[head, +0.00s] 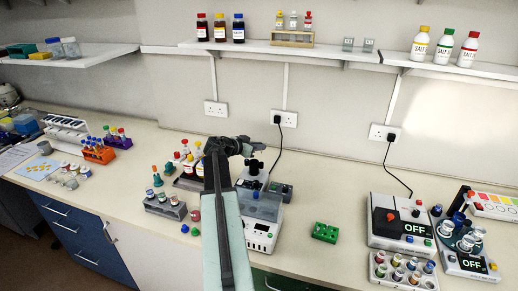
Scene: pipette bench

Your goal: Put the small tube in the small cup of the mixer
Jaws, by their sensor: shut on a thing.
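My gripper (258,148) is at the end of my arm, over the back middle of the bench, pointing right. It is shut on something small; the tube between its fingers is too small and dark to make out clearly. A pale mixer with a dark round cup (255,167) on top stands just below the gripper in the picture. The gripper is above the cup, and I cannot tell whether they touch. My arm hides part of the left side of this area.
A white device with a bluish lid (262,207) stands in front of the mixer. A green block (325,232) lies to the right. A grey tube rack (165,206) and small caps are left of my arm. A balance-like box (400,222) stands right.

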